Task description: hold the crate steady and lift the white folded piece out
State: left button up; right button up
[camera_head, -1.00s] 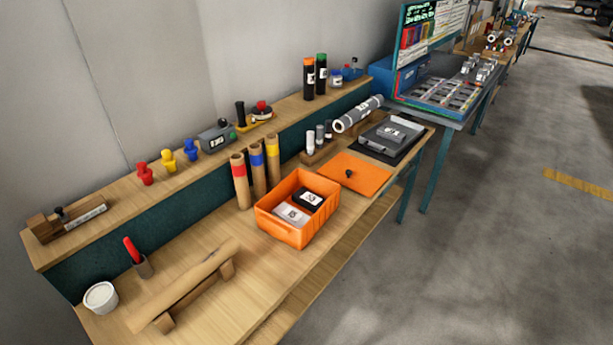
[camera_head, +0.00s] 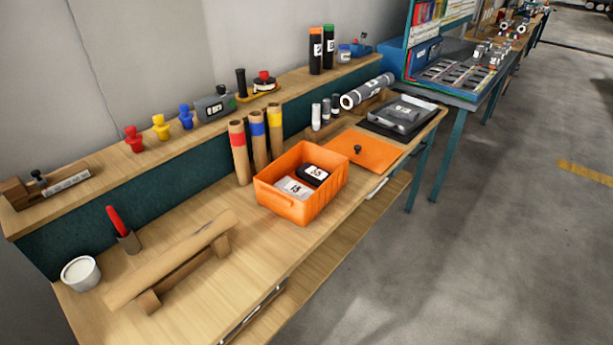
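An orange crate (camera_head: 290,204) stands upright and open on the wooden bench. Inside it, the white folded piece (camera_head: 292,188) lies on the near left side, with a dark label mark on top. A black piece (camera_head: 315,173) with a white label lies beside it, toward the far right of the crate. The crate's walls hide the lower parts of both pieces.
Three cardboard tubes (camera_head: 258,150) stand just behind the crate. An orange lid-like panel (camera_head: 372,151) with a black knob lies to its right. A wooden rack (camera_head: 172,262) stands front left, near a white cup (camera_head: 81,273).

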aim_at(289, 185)
jog(key=i+l, duration=0.7)
jog(key=l, duration=0.15)
jog(key=i+l, duration=0.7)
jog(key=l, duration=0.1)
